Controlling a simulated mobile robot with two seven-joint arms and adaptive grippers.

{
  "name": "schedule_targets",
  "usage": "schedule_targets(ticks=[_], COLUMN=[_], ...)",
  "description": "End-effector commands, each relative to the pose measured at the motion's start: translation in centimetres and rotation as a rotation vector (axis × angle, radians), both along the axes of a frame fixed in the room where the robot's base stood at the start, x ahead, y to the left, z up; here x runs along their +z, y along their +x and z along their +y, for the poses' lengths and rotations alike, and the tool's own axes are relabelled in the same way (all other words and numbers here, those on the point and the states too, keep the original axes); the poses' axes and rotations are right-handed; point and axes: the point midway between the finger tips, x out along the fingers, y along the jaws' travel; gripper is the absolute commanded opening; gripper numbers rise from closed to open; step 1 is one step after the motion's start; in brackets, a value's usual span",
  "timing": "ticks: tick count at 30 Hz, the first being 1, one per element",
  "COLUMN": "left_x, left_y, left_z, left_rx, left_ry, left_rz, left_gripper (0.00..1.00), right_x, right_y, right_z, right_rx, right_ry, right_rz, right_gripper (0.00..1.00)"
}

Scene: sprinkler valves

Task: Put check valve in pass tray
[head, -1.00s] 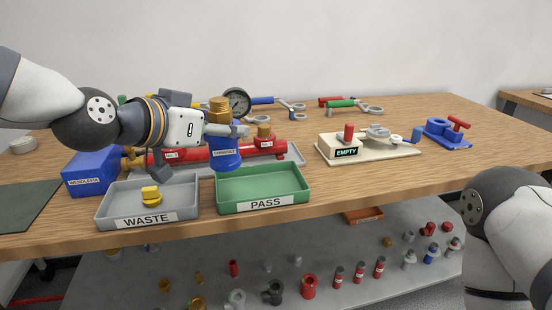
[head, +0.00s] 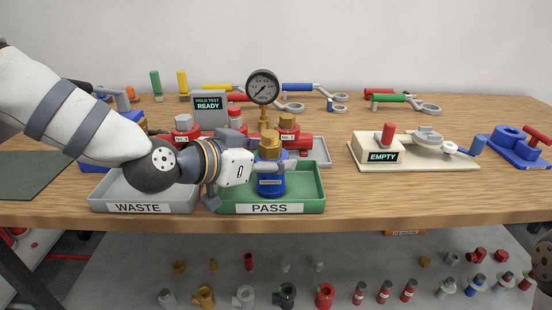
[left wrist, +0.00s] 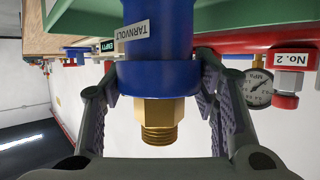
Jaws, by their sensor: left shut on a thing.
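The check valve is a blue body with a brass threaded top (head: 270,184), labelled TARNVOLT in the left wrist view (left wrist: 150,70). My left gripper (head: 276,165) is shut around it just below the brass top, a finger on each side. The valve is upright within the outline of the green PASS tray (head: 316,205). Whether its base touches the tray floor I cannot tell. The green tray also shows in the left wrist view (left wrist: 85,18). The grey WASTE tray (head: 105,197) stands directly left, partly covered by my left arm. My right gripper is out of view.
Behind the trays are a red manifold (head: 183,133), a pressure gauge (head: 262,88) and a display reading HOLD TEST READY (head: 209,108). A cream fixture reading EMPTY (head: 460,162) stands right. Wood (head: 338,190) is clear between it and the PASS tray.

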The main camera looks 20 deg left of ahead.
Motion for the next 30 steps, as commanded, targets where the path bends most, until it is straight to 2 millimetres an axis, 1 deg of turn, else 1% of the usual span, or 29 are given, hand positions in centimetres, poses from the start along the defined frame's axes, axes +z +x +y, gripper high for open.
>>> schedule_targets(ticks=[4, 7, 8, 9, 10, 11, 19, 22, 23, 26, 30], left_x=[0.4, 0.3, 0.1, 0.1, 0.2, 0.2, 0.2, 0.8, 1.1, 2.3, 4.3], left_y=[-0.2, -0.2, -0.2, -0.2, -0.2, -0.2, -0.2, -0.5, -0.8, -2.6, -5.7], left_z=[0.0, 0.0, 0.0, 0.0, 0.0, 0.0, 0.0, 0.2, 0.4, 1.3, 2.9], left_rx=[-0.001, -0.001, -0.001, -0.001, -0.001, -0.001, -0.001, 0.0, 0.0, 0.0, 0.0], left_ry=[0.002, 0.002, 0.002, 0.002, 0.002, 0.002, 0.002, 0.002, 0.002, 0.0, -0.002], left_rz=[0.0, -0.001, 0.003, 0.003, 0.003, 0.002, 0.002, -0.001, -0.003, -0.01, -0.021], left_gripper=[0.01, 0.01, 0.56, 0.65, 0.72, 0.74, 0.74, 0.74, 0.74, 0.74, 0.74], right_x=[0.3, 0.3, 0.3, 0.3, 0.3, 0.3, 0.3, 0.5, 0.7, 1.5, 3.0], right_y=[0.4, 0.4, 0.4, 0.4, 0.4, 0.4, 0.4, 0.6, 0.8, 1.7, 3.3], right_z=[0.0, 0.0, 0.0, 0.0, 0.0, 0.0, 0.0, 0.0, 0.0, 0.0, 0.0], right_rx=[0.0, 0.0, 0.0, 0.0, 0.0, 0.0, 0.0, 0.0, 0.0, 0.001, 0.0], right_ry=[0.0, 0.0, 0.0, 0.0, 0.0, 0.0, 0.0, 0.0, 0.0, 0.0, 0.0], right_rz=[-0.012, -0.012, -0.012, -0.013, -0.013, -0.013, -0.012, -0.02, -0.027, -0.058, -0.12], right_gripper=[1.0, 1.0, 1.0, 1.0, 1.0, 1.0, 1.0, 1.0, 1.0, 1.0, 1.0])
